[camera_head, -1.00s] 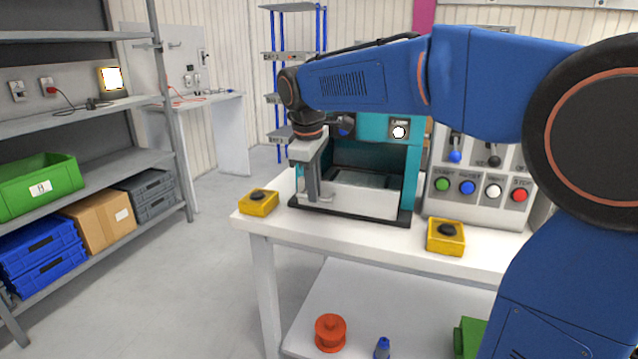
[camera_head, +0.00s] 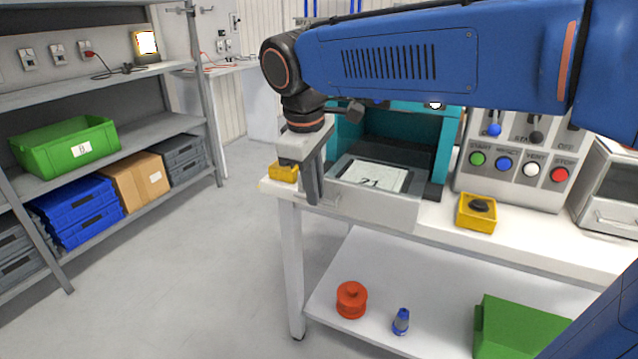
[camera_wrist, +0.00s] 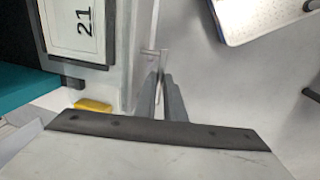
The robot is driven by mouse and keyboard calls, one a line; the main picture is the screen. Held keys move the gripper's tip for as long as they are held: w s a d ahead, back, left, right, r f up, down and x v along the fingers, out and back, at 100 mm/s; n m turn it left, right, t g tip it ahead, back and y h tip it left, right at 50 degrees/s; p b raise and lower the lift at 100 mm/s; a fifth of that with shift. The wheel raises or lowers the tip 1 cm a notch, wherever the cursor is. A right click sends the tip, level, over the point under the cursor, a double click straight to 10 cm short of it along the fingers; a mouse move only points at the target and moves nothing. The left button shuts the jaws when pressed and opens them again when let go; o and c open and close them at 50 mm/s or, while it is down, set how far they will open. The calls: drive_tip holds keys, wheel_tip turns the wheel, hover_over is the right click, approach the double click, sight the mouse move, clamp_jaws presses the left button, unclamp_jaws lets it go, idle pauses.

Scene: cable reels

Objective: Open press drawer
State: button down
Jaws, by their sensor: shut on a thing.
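The teal press (camera_head: 441,150) stands on the white table, partly hidden behind my arm. Its grey drawer (camera_head: 378,208) is slid out toward the front, and a white plate marked 21 (camera_head: 368,176) lies inside it. My gripper (camera_head: 314,196) points down at the left part of the drawer front and is shut on the drawer handle, which its fingers mostly hide. In the wrist view the fingers (camera_wrist: 162,78) meet the small handle (camera_wrist: 152,52) beside the drawer wall (camera_wrist: 128,70).
A yellow button box (camera_head: 476,213) stands right of the drawer, another (camera_head: 284,172) behind my gripper. A control panel (camera_head: 515,180) is at the right. The lower shelf holds a red reel (camera_head: 351,300), a blue item (camera_head: 401,322) and a green bin (camera_head: 520,330). Floor in front is free.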

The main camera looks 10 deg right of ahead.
idle(0.3)
drive_tip(key=c, duration=1.8)
unclamp_jaws()
drive_tip(key=shift+c, duration=0.2)
wheel_tip(320, 180, up, 17)
drive_tip(key=s+a, duration=0.2)
drive_tip(key=shift+s, duration=0.4)
